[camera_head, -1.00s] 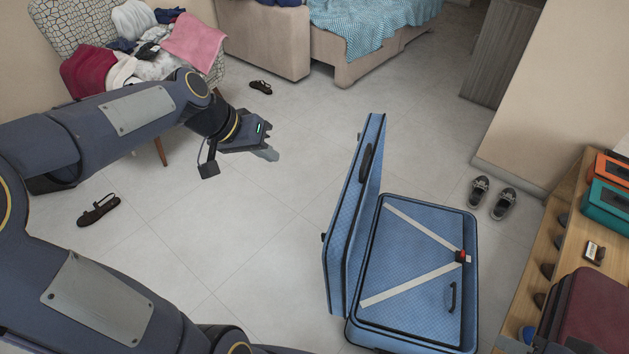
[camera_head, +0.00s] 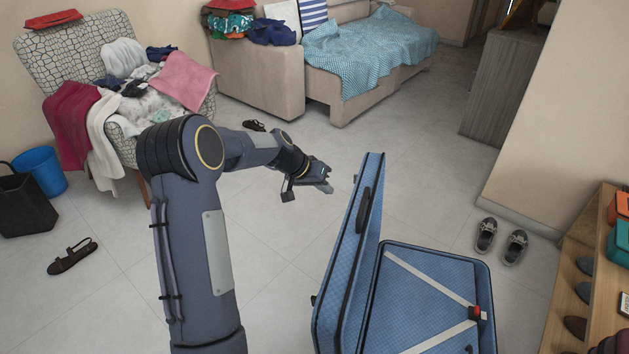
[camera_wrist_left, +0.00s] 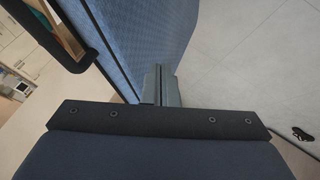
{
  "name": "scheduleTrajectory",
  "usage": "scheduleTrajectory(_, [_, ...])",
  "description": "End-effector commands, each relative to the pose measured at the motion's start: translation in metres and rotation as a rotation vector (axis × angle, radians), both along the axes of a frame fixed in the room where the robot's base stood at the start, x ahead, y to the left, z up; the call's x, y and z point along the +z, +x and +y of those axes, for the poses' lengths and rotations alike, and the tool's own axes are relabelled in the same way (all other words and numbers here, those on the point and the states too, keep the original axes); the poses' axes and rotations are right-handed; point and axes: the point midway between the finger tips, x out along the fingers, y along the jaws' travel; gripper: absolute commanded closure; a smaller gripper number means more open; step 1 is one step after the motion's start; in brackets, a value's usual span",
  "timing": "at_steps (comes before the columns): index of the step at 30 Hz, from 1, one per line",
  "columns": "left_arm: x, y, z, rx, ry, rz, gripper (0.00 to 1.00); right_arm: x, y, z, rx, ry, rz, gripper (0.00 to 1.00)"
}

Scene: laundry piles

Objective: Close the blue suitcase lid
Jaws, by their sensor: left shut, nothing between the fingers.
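The blue suitcase stands open on the tiled floor. Its lid (camera_head: 338,268) is raised nearly upright on the left side, with a dark handle (camera_head: 364,210) on it. Its base (camera_head: 418,272) lies flat on the right, with white crossed straps and a red buckle inside. My left gripper (camera_head: 327,181) is shut and empty, just left of the lid's far end. In the left wrist view the shut fingers (camera_wrist_left: 161,84) appear in front of the blue lid (camera_wrist_left: 140,35); whether they touch it I cannot tell. My right gripper is out of view.
A wooden shoe rack (camera_head: 590,270) stands close on the right. Grey shoes (camera_head: 501,239) lie beyond the suitcase by the wall. A laundry-covered armchair (camera_head: 75,48) and sofa (camera_head: 285,78) stand at the back. A brown sandal (camera_head: 72,256) lies left. The floor around my gripper is clear.

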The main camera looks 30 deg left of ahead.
Motion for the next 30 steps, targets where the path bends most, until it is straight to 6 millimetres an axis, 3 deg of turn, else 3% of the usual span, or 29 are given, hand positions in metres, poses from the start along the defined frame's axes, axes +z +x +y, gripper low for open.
scheduleTrajectory(2, [-0.011,0.007,-0.009,-0.003,-0.001,0.001,1.00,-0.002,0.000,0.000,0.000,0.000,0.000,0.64])
scheduleTrajectory(10, [-0.005,0.014,-0.039,0.000,0.001,0.000,1.00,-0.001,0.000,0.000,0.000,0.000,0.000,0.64])
scheduleTrajectory(24, [-0.003,0.015,-0.043,0.000,0.003,0.001,1.00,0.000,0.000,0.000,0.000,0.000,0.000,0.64])
scheduleTrajectory(30, [0.004,0.019,-0.053,-0.005,0.039,0.009,1.00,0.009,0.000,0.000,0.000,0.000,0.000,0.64])
